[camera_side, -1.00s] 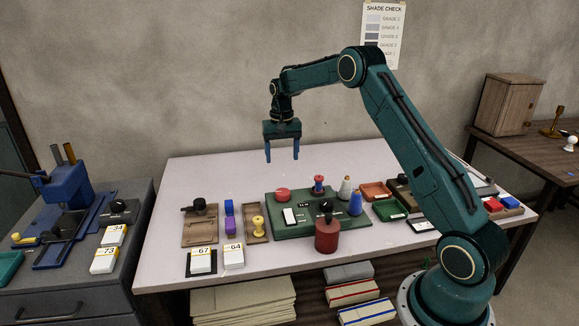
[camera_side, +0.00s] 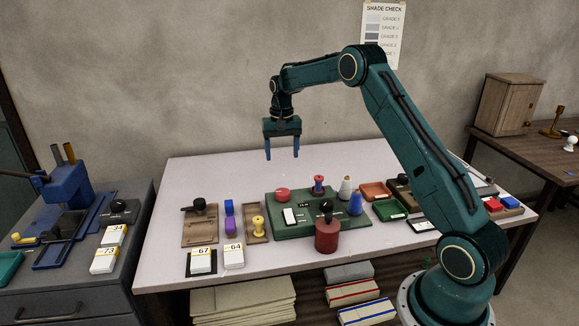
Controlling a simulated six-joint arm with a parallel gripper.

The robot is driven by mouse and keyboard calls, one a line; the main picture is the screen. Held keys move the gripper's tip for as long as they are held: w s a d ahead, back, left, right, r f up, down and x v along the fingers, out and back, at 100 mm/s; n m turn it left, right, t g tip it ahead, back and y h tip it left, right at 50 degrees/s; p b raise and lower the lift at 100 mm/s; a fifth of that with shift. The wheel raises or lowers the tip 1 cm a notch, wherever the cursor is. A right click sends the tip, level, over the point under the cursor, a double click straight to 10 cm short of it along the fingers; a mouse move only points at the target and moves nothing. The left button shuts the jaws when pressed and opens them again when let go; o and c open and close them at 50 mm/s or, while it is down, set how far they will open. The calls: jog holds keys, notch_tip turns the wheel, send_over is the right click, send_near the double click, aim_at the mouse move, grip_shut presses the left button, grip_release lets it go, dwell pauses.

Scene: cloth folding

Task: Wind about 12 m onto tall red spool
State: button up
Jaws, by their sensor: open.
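A red spool (camera_side: 318,184) with flanged ends stands upright on the green board (camera_side: 290,231) in the middle of the table. It appears to have some blue at its middle, too small to tell what. A grey-white cone (camera_side: 345,188) and a blue cone (camera_side: 355,204) stand to its right, and a low red round piece (camera_side: 283,195) lies to its left. A black knob (camera_side: 326,206) and a white switch-like plate (camera_side: 290,216) are on the board. My gripper (camera_side: 282,155) is open and empty, pointing down, high above the board's back left and apart from everything.
A dark red cylinder (camera_side: 327,236) stands at the board's front edge. Number cards (camera_side: 201,260) lie at the front left, trays (camera_side: 376,191) on the right. The table's back left is clear.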

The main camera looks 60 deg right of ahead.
aim_at(282, 190)
jog(key=n, duration=0.4)
jog(key=shift+w+d+f+n, duration=0.1)
jog(key=shift+w+f+n, duration=0.15)
jog(key=shift+f+n, duration=0.05)
notch_tip(282, 190, down, 14)
jog(key=shift+r, duration=0.1)
dwell(1.0)
jog(key=shift+c, duration=0.5)
jog(key=c, duration=0.9)
